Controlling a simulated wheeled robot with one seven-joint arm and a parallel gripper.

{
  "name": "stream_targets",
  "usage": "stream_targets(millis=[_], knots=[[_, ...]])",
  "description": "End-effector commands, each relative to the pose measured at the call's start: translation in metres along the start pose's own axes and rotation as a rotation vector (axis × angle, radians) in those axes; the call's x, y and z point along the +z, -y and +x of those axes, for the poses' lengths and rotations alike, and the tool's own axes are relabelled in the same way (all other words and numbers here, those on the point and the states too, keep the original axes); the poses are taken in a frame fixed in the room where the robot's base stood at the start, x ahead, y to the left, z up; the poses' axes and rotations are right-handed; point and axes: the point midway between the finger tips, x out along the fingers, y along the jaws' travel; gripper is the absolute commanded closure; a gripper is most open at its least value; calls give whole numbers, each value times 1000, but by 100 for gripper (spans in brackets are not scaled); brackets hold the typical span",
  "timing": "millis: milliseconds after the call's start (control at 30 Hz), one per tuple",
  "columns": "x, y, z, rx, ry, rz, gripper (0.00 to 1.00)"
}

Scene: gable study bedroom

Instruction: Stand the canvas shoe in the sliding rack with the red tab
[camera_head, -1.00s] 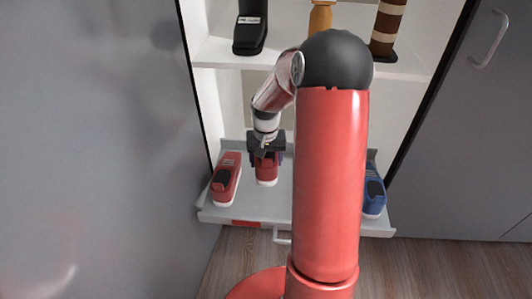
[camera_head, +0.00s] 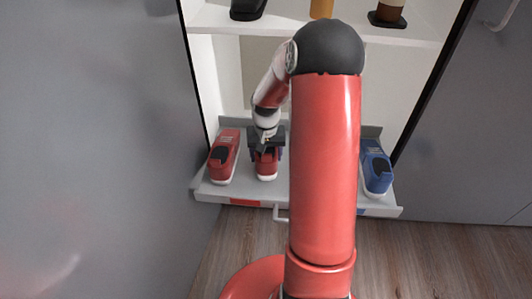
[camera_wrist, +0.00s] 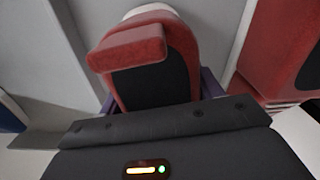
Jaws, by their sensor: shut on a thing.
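The red canvas shoe (camera_head: 267,170) with a pale sole stands between the jaws of my gripper (camera_head: 266,150), in the left part of the sliding rack (camera_head: 215,194). The rack is pulled out, with a red tab (camera_head: 245,202) on its front edge. In the wrist view the shoe (camera_wrist: 152,50) shows its red top and dark panel, with my gripper (camera_wrist: 158,103) shut on it and purple fingers at both sides. I cannot tell whether its sole touches the rack floor. My arm hides the rack's middle.
Another red shoe (camera_head: 224,155) stands just left on the rack and shows at right in the wrist view (camera_wrist: 282,50). A blue shoe (camera_head: 376,168) stands at the rack's right, near a blue tab (camera_head: 363,211). The upper shelf (camera_head: 220,28) holds boots. Grey doors flank the cabinet.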

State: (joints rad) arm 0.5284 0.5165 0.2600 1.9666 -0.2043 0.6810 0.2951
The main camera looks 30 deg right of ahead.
Motion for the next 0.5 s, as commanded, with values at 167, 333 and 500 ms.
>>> stream_targets(millis=[167, 333, 500], knots=[[0, 0, 1, 0, -1, 0, 63], [0, 0, 1, 0, -1, 0, 34], [0, 0, 1, 0, 0, 0, 12]])
